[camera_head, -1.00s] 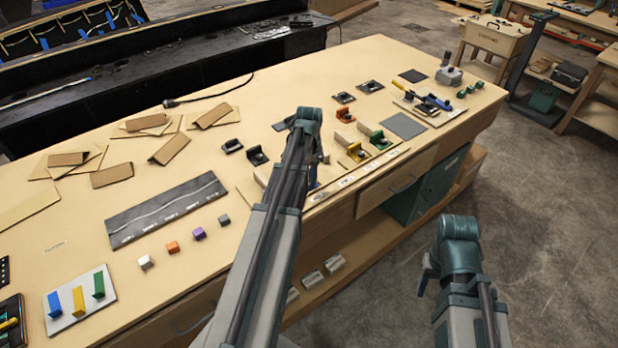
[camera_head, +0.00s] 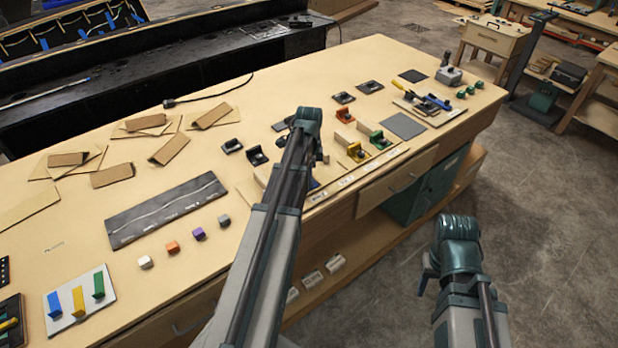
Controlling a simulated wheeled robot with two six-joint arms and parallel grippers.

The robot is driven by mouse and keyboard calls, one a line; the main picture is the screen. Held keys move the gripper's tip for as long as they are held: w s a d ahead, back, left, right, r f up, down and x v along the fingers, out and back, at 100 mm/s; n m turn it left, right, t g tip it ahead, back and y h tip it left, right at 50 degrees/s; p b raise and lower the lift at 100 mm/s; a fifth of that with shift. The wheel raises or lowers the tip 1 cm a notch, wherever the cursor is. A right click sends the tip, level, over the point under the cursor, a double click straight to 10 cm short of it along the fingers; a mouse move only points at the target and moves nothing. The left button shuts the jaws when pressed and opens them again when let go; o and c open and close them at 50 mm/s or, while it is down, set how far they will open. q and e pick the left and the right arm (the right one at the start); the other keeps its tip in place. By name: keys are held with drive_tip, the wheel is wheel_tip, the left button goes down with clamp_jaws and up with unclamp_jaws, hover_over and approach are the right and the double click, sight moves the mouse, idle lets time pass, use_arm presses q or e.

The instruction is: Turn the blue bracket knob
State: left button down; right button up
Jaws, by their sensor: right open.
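I cannot make out the blue bracket knob for certain. A small blue patch (camera_head: 314,184) shows beside my left arm at the bench's front edge, but I cannot tell whether it is the knob or part of my gripper.
The wooden bench (camera_head: 290,85) also holds a dark grey panel (camera_head: 167,209), several small cubes, cardboard pieces and a white plate (camera_head: 82,306) with blue, yellow and green bars. A joystick (camera_head: 449,73) stands at the far right end.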

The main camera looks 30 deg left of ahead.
use_arm(q)
drive_tip(key=shift+w+a+m, duration=0.1)
drive_tip(key=shift+m, duration=0.7)
idle(0.4)
drive_tip(key=c, duration=0.9)
unclamp_jaws()
drive_tip(key=shift+r, duration=0.15)
wheel_tip(320, 180, up, 14)
drive_tip(key=p, duration=1.4)
drive_tip(key=shift+f, duration=0.25)
